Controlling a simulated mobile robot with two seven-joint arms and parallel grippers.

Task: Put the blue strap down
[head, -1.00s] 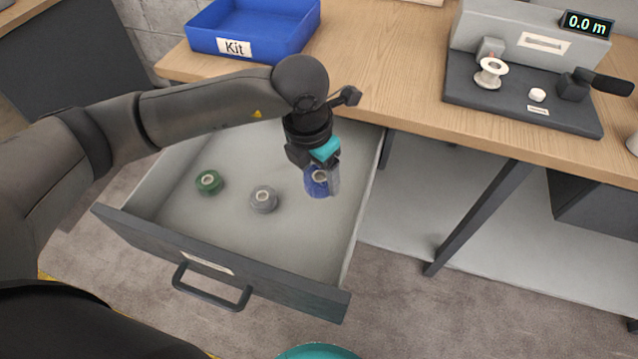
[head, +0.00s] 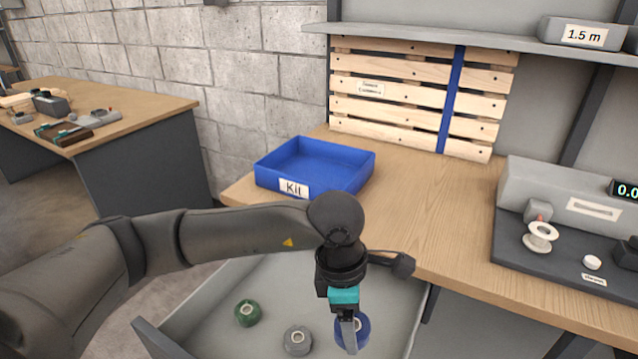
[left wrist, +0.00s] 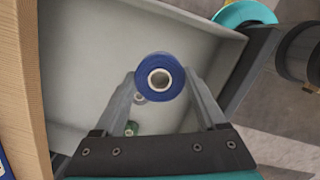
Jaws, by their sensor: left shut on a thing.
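The blue strap is a roll (head: 362,327) with a pale core, low in the head view. My left gripper (head: 350,338) is shut on it, one finger crossing in front of the roll. The left wrist view shows the blue roll (left wrist: 160,78) between the two fingers, much larger than the rolls behind it, so it appears held above the drawer floor. The open drawer (head: 222,310) is below, with a green roll (head: 248,313) and a grey roll (head: 297,341) lying in it to the left. My right gripper is not in view.
A blue Kit tray (head: 345,186), seemingly empty, stands on the wooden bench (head: 430,215) behind the drawer. A slatted pallet (head: 390,97) with a blue band stands at the back. A measuring device with a white spool (head: 540,235) is at the right. Bare bench top lies between.

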